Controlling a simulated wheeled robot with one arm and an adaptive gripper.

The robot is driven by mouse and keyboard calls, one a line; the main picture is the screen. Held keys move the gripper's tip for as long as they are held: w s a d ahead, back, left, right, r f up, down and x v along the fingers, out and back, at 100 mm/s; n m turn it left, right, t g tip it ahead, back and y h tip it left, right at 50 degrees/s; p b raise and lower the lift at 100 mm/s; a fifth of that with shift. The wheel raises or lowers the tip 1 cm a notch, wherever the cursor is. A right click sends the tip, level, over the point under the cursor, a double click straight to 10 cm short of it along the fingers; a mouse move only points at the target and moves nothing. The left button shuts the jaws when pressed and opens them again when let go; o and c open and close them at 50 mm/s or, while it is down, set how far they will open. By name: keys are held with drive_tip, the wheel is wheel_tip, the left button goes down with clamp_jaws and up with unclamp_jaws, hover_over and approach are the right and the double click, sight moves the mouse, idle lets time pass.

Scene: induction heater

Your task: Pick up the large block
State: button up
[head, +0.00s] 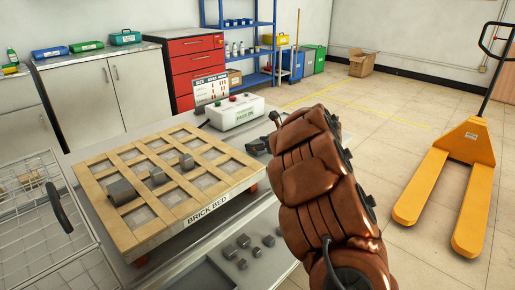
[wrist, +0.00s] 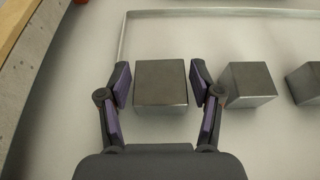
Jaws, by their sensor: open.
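My gripper (wrist: 160,72) is open in the wrist view, with its purple-padded fingers on either side of a grey metal block (wrist: 161,86). A narrow gap shows on each side, so the fingers look apart from it. In the head view, dark parts of my gripper (head: 259,146) show beside the brick bed, mostly hidden behind my arm, and the block between the fingers cannot be made out there. The largest block in the head view is a grey one (head: 122,192) at the left of the brick bed.
Two more metal blocks sit to the right in the wrist view, the nearer one (wrist: 249,85) close to the right finger. The wooden brick bed (head: 147,238) holds several blocks. A white control box (head: 236,113) stands behind.

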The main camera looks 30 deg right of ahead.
drive_tip(key=shift+x, duration=1.4)
drive_tip(key=shift+r, duration=0.1)
drive_tip(key=shift+c, duration=0.2)
clamp_jaws()
